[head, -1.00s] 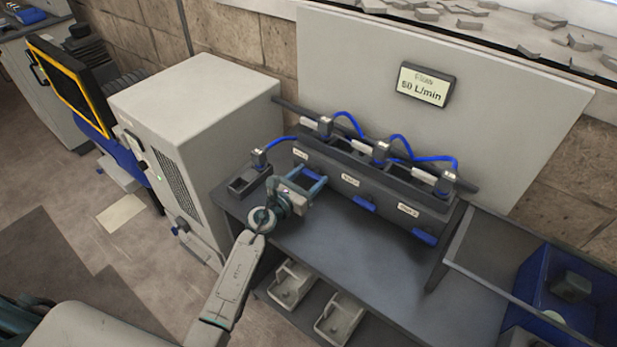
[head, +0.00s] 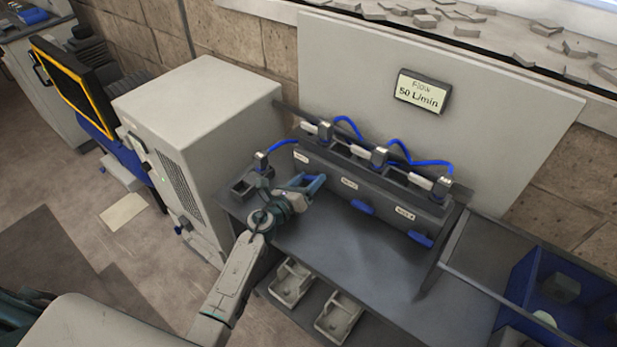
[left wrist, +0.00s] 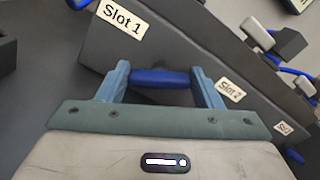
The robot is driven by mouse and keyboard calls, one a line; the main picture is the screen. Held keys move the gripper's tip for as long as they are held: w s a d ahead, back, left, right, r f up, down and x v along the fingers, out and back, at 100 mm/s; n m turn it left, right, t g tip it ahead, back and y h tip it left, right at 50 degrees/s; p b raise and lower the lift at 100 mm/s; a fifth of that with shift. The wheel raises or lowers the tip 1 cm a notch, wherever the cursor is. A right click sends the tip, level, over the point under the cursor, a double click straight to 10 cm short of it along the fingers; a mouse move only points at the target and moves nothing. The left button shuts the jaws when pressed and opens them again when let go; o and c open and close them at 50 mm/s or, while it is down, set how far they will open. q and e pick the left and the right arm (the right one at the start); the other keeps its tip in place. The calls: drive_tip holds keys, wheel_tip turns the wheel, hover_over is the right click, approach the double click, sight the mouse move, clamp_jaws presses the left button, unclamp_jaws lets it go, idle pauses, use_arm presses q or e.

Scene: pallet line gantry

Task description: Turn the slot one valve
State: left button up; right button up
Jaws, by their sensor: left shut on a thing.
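The slot one valve handle is a blue bar (left wrist: 160,78) on the front of a long dark box (head: 375,200), below the Slot 1 label (left wrist: 123,19). My left gripper (head: 310,184) is on it; in the left wrist view its two fingers (left wrist: 161,82) stand at the bar's two ends, shut on it. The bar lies at an angle to the box's lower edge there. In the head view the gripper largely hides this handle. The other two blue handles (head: 362,207) and (head: 421,239) lie along the box. My right gripper does not show.
A wall display (head: 422,92) appears to read 50 L/min. Blue hoses (head: 425,162) loop over the box. A light cabinet (head: 195,120) stands close on the left. The dark bench (head: 350,250) is clear in front; trays (head: 292,282) sit below, and a blue crate (head: 515,285) at right.

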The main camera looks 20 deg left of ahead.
use_arm(q)
drive_tip(key=shift+n, duration=0.6)
drive_tip(key=o, duration=1)
drive_tip(key=b+v, duration=0.1)
drive_tip(key=v, duration=1)
drive_tip(key=shift+w, duration=0.1)
